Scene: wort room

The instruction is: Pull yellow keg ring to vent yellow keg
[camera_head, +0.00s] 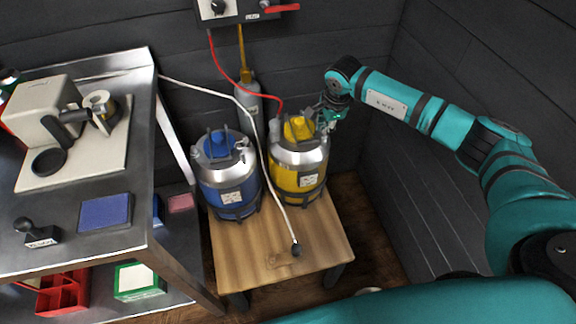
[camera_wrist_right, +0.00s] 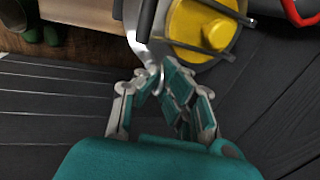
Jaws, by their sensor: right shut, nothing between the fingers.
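The yellow keg (camera_head: 298,179) stands upright on the wooden table, with a yellow top and a steel collar. Its yellow top also shows in the right wrist view (camera_wrist_right: 205,28), under dark bars. My right gripper (camera_head: 331,113) is at the upper right side of this keg. In the right wrist view its fingers (camera_wrist_right: 159,72) are closed together beside the keg's rim. A thin silver curved piece, perhaps the keg ring (camera_wrist_right: 154,76), shows right at the fingertips. I cannot tell whether the fingers touch it. My left gripper is not in view.
A blue keg (camera_head: 228,182) stands left of the yellow one. A white hose (camera_head: 268,180) runs between them to the wooden table (camera_head: 285,255). A red hose (camera_head: 222,66) hangs from the wall panel. A metal shelf bench (camera_head: 140,190) is at left; dark walls stand behind and right.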

